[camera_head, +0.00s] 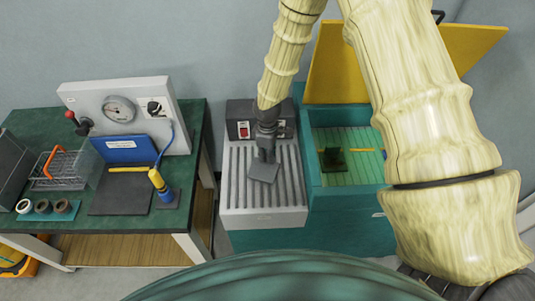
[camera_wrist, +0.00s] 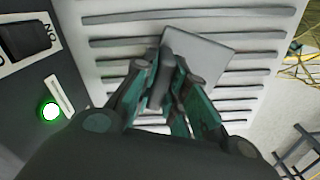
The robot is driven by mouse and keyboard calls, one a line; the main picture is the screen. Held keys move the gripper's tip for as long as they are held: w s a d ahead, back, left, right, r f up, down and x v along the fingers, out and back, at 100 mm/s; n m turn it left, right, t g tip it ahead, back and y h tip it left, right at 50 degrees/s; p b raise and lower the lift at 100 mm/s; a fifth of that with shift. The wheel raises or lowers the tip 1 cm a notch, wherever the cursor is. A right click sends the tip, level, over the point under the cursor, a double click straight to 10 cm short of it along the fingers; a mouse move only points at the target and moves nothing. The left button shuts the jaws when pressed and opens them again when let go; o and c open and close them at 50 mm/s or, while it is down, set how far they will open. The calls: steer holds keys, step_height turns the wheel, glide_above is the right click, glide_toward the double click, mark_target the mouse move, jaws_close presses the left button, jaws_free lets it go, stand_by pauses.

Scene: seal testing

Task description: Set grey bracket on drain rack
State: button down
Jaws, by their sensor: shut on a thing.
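The grey bracket (camera_head: 263,172) is a flat plate with an upright part, and my gripper (camera_head: 266,152) is shut on that upright part. In the wrist view the bracket's plate (camera_wrist: 203,58) shows beyond the fingertips of my gripper (camera_wrist: 165,85), turned at an angle to the ribs. The drain rack (camera_head: 290,212) is a light grey, ribbed, sloping surface directly under the bracket. The ribs also show in the wrist view (camera_wrist: 240,14). I cannot tell whether the plate touches the ribs or hangs just above them.
A teal tank (camera_head: 312,215) with a raised yellow lid (camera_head: 400,60) stands right of the rack, with a dark green bracket-like piece (camera_head: 332,160) inside. A control box (camera_head: 238,128) with a red switch is behind the rack. A green-topped bench (camera_head: 190,180) with test gear stands left.

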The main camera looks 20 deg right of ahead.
steer(key=shift+f, duration=0.3)
stand_by(0.5)
steer(key=c, duration=1.4)
jaws_free()
steer(key=shift+o, duration=0.2)
steer(key=shift+r+p, duration=1.95)
steer(key=shift+r, duration=1.05)
